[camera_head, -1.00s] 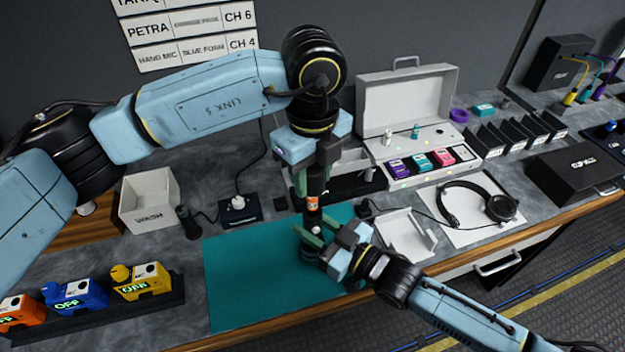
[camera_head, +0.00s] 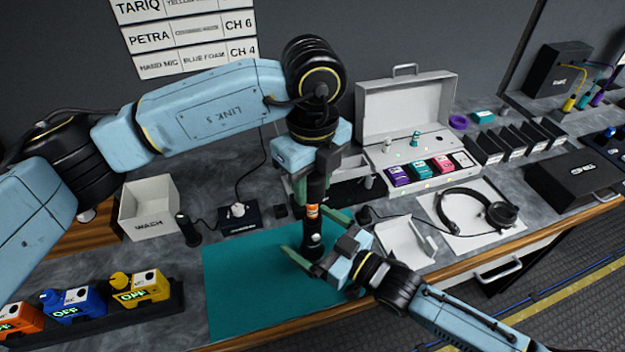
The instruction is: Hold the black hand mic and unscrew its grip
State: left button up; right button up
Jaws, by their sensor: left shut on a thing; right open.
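The black hand mic (camera_head: 313,226) is upright, with an orange and white band (camera_head: 312,211) around its middle. My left gripper (camera_head: 318,185) points down from above and is shut on its upper part, which the fingers partly hide. The dark lower grip (camera_head: 312,246) hangs over the teal mat (camera_head: 245,285). My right gripper (camera_head: 315,240) comes in from the lower right and is open. Its green fingers show on both sides of the lower grip. I cannot tell whether they touch it.
A white WASH bin (camera_head: 150,222) and a dark box with a knob (camera_head: 240,217) stand at the left. Colored packs (camera_head: 140,287) line the front left. An open white case (camera_head: 425,165), a white tray (camera_head: 405,242) and headphones (camera_head: 475,215) are at the right. The mat's left part is clear.

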aim_at(312, 175)
pick_arm(q)
jog(key=shift+r, duration=0.1)
pick_arm(e)
jog(key=shift+d, duration=0.1)
pick_arm(q)
jog(key=shift+r+p, duration=1.05)
jog(key=shift+p, duration=0.1)
jog(key=shift+r+p, duration=0.75)
jog(key=shift+r, duration=0.05)
pick_arm(e)
jog(key=v, duration=1.1)
